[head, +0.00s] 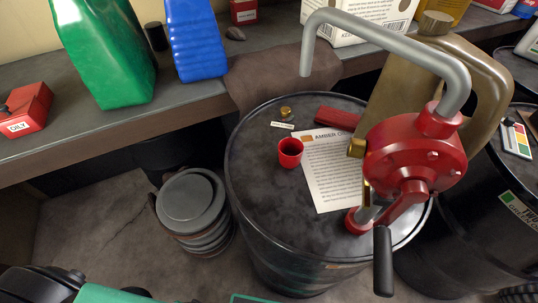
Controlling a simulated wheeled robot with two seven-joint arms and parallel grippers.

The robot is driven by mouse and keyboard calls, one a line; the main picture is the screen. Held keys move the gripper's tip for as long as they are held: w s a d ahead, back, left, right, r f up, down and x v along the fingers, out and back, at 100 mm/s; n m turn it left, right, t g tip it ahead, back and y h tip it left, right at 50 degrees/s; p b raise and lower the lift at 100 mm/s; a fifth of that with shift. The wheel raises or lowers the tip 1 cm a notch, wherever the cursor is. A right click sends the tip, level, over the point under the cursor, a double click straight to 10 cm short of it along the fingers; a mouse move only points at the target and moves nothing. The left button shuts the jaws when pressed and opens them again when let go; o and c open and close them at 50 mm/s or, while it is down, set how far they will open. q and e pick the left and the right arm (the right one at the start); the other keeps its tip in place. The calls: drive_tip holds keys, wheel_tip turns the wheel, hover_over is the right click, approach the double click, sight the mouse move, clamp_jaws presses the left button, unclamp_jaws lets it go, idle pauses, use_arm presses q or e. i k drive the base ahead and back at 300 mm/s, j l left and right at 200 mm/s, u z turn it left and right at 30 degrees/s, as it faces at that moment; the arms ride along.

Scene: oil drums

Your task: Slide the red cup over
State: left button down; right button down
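A small red cup (290,154) stands upright on the dark lid of an oil drum (262,210), left of the drum's middle. Its open mouth faces up and its right side is close to the left edge of a printed sheet (333,168); I cannot tell if they touch. A red rotary hand pump (416,150) stands on the right of the same drum. Its grey spout (312,45) curves over to the left, its open end above and behind the cup. Neither gripper shows; only what look like parts of my arms show along the bottom edge.
A small brass cap (286,113), a small label and a red block (337,117) lie behind the cup. The black crank handle (383,262) hangs at the front right. A tan can (430,85) is behind the pump. The lid's left and front are clear.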

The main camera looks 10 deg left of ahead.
sight(291, 149)
drive_tip(key=k+j+z, duration=0.5)
drive_tip(key=k+z, duration=0.2)
drive_tip(key=k, duration=0.1)
